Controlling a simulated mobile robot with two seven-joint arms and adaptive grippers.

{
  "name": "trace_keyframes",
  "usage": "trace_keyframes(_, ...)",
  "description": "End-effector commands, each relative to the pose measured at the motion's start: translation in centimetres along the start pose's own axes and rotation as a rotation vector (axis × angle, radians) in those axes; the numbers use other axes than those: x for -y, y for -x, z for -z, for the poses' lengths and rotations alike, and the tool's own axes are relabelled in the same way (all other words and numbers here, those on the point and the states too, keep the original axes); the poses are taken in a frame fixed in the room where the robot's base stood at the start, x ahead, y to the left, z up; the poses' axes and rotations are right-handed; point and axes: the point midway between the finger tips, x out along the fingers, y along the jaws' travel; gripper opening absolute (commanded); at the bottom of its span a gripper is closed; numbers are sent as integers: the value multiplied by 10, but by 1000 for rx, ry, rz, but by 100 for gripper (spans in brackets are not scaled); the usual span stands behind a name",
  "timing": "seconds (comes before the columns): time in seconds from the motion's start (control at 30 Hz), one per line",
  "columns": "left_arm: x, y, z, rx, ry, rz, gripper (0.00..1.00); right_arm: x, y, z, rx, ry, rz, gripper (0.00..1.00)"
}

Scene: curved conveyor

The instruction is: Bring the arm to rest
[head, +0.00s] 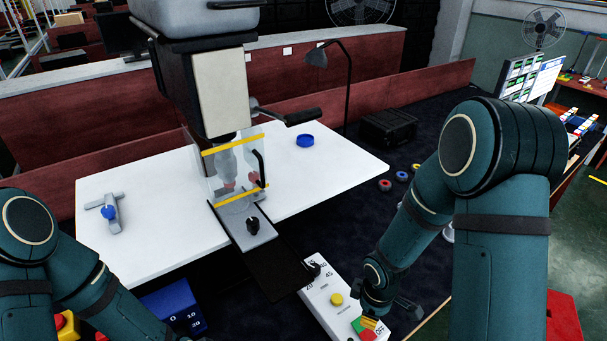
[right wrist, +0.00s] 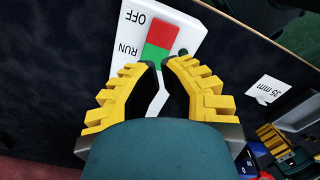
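My right arm comes in from the right in the head view, and its gripper (head: 371,322) hangs low over the white control box (head: 318,296). The right wrist view shows both yellow-and-black fingers (right wrist: 158,66) close together with a narrow gap and nothing held. Their tips overlap the green RUN button (right wrist: 156,53) in the picture; whether they touch it I cannot tell. The red OFF button (right wrist: 162,31) lies just beyond. My left arm shows at the lower left of the head view, but its gripper is out of the picture.
A machine (head: 222,95) with a clear, yellow-striped guard stands over the white table (head: 150,240). A blue puck (head: 305,140) lies on the table. A blue box (head: 175,306) is near my left arm. Several coloured discs lie right of the table. A dark lamp (head: 348,75) stands behind.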

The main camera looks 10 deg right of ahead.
Motion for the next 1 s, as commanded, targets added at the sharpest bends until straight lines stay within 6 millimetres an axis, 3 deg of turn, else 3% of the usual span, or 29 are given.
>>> trace_keyframes(0.07, 0, -1, 4, -12, 3, 1, 0, 2, -2, 2, -6, -12, 5, 0)
trace_keyframes(0.17, 2, -4, 2, -7, 2, 1, 0, 22, -23, 18, -68, -146, 45, 0)
trace_keyframes(0.3, 4, -10, -1, -1, 0, 0, 0, 66, -59, 54, -192, -512, 144, 0)
trace_keyframes(0.5, 6, -15, -4, 6, -2, -1, 0, 105, -84, 84, -280, -957, 244, 0)
trace_keyframes(0.63, 6, -16, -4, 7, -2, -1, 0, 111, -87, 89, -295, -1067, 261, 0)
trace_keyframes(1.0, 6, -15, -4, 6, -2, -1, 0, 111, -86, 90, -297, -1071, 260, 0)
